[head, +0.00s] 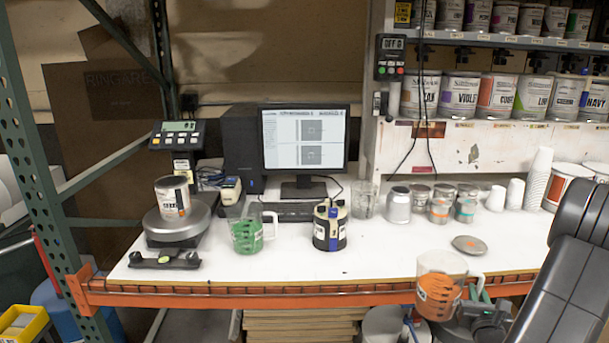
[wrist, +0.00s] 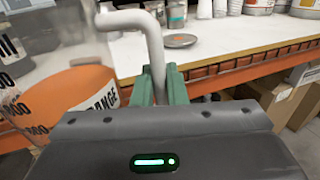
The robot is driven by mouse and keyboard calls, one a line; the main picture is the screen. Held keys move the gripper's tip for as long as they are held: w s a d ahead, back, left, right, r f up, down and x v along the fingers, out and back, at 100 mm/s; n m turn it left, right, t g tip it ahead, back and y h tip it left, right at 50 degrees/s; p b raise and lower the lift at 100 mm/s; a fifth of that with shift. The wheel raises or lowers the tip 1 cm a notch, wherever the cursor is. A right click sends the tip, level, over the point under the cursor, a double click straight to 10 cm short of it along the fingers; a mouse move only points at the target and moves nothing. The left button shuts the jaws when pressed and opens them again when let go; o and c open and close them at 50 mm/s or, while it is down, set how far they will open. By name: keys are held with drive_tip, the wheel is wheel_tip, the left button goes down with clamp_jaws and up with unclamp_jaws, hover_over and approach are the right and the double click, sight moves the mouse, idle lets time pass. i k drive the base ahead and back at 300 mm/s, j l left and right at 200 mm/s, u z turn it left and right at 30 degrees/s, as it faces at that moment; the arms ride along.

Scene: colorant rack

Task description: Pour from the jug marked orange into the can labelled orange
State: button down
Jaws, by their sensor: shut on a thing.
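A clear jug (head: 441,285) with orange liquid is in front of the table's front edge, low at right. In the wrist view the jug (wrist: 62,95) shows at left, roughly upright, with "ANGE" readable on its label. My gripper (head: 478,292) is shut on its pale handle; the green fingers (wrist: 158,88) close around the handle's lower part. A metal can (head: 173,196) with an orange patch on its label stands on the round scale (head: 176,232) at far left, well away from the jug. Its lettering is too small to read surely.
A green-filled jug (head: 246,234) and a black-and-cream container (head: 329,227) stand mid-table. A glass beaker (head: 365,200), small cans and white cups (head: 538,180) stand behind. A lid (head: 469,245) lies near the right front. A black tool (head: 164,260) lies before the scale. Table front centre is clear.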

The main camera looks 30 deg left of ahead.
sight(174, 200)
drive_tip(key=k+j+u, duration=0.35)
drive_tip(key=u, duration=0.9)
